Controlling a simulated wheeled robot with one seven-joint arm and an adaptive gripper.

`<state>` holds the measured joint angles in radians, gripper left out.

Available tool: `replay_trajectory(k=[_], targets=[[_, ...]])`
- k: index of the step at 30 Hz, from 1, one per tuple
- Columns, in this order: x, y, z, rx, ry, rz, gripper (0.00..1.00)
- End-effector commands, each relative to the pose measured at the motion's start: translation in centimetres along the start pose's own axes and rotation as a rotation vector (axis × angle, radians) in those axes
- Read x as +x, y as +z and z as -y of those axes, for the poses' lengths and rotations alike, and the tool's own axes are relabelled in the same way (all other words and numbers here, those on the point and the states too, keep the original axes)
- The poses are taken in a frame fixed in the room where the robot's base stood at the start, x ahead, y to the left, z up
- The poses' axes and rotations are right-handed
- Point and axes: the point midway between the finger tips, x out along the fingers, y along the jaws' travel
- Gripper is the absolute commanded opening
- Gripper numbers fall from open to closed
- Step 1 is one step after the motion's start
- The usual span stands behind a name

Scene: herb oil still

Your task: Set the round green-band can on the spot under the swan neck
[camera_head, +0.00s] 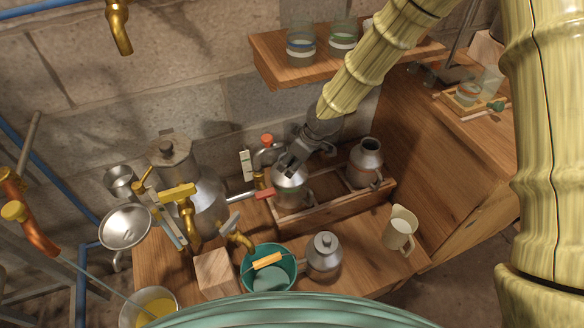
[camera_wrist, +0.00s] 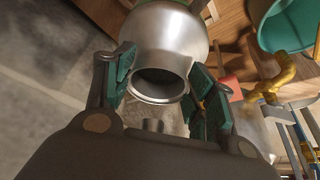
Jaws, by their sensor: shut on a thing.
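A round silver metal can (camera_head: 287,191) is in my gripper (camera_head: 291,163), at the left part of a wooden crate (camera_head: 333,203). In the wrist view the can (camera_wrist: 168,38) shows its open mouth and shoulder between the two fingers (camera_wrist: 160,72), which are shut on its neck. A second silver can (camera_head: 365,165), open at the top, stands in the crate's right part. I cannot tell for sure which curved pipe is the swan neck; a curved brass spout (camera_head: 240,239) hangs over a green bowl (camera_head: 269,283).
A lidded silver can (camera_head: 323,257) and a cream jug (camera_head: 400,229) stand on the table. A wooden block (camera_head: 214,272), brass taps (camera_head: 178,196) and a large metal still (camera_head: 205,200) crowd the left. A shelf with glasses (camera_head: 301,43) is above.

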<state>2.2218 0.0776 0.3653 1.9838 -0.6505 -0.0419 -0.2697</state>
Motion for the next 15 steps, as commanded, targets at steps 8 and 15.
replay_trajectory(k=[8,15], targets=[[2.0,0.71,-0.03,-0.002,0.001,-0.002,0.08],[1.93,0.58,0.03,-0.003,0.0,-0.002,0.08]])
